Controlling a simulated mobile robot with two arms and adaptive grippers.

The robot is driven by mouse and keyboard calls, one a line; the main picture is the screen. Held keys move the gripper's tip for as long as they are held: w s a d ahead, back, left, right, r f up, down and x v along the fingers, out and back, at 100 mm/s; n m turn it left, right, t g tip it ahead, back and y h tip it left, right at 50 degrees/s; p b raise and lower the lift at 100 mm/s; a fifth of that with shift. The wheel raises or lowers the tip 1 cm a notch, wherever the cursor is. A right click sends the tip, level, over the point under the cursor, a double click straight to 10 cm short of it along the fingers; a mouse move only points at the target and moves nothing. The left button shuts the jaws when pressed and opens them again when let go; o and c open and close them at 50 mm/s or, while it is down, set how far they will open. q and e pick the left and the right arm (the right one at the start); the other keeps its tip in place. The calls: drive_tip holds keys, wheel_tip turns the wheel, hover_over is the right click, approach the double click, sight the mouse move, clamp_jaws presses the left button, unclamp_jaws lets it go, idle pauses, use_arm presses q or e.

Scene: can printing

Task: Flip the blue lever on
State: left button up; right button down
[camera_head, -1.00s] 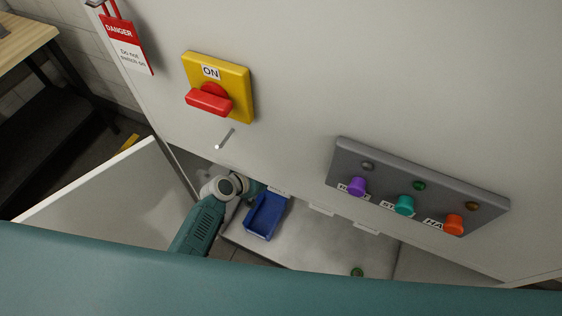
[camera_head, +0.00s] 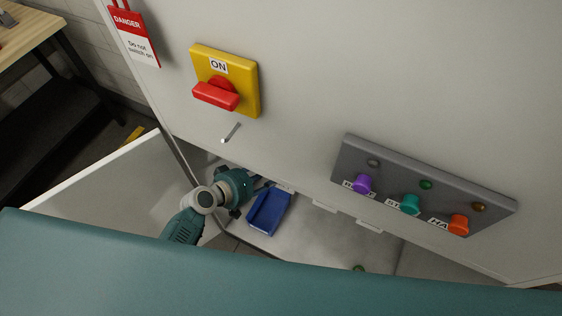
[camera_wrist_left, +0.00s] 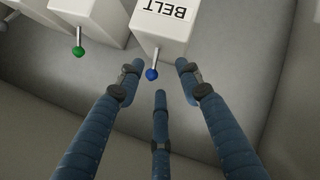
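The blue lever (camera_wrist_left: 152,74) shows in the left wrist view as a blue ball on a thin metal stem. It sticks out from a white box (camera_wrist_left: 170,25) labelled BELT. My left gripper (camera_wrist_left: 158,75) is open, its blue fingers spread around the area just in front of the ball, with no clear contact. In the head view my left gripper (camera_head: 262,183) is inside the open lower compartment, its fingertips partly hidden. The blue lever is not visible in the head view. My right gripper is in neither view.
A green-tipped lever (camera_wrist_left: 79,50) on another white box is left of the blue one. In the head view, a blue tray (camera_head: 269,212) lies beside my left gripper. An open cabinet door (camera_head: 110,185) stands left of my arm. A red switch (camera_head: 216,95) and button panel (camera_head: 425,187) are above.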

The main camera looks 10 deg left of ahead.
use_arm(q)
drive_tip(key=s+a, duration=0.3)
drive_tip(key=s, duration=0.2)
drive_tip(key=shift+a, duration=0.25)
drive_tip(key=s+a+f+g+y+b, duration=0.15)
drive_tip(key=s+f, duration=0.25)
drive_tip(key=f, duration=0.4)
drive_tip(key=s+a+f+m+g+y+b, duration=0.1)
drive_tip(key=s+a+f+b, duration=0.2)
drive_tip(key=f, duration=0.6)
drive_tip(key=s+a+f+g+y+b, duration=0.1)
drive_tip(key=s+a+f+y, duration=0.1)
drive_tip(key=s+f, duration=0.45)
drive_tip(key=s+a+f+m+g+y+b, duration=0.1)
drive_tip(key=s+f+m+g+b, duration=0.1)
drive_tip(key=s+f, duration=0.8)
drive_tip(key=s+a+f+m+g+y+b, duration=0.1)
drive_tip(key=s+f+m+g+b, duration=0.1)
drive_tip(key=s+f, duration=0.8)
drive_tip(key=s+g, duration=0.1)
drive_tip(key=s, duration=0.3)
drive_tip(key=shift+s+a+m+b, duration=0.15)
drive_tip(key=shift+a+m+b, duration=0.15)
drive_tip(key=shift+m+b, duration=0.1)
drive_tip(key=shift+c, duration=0.6)
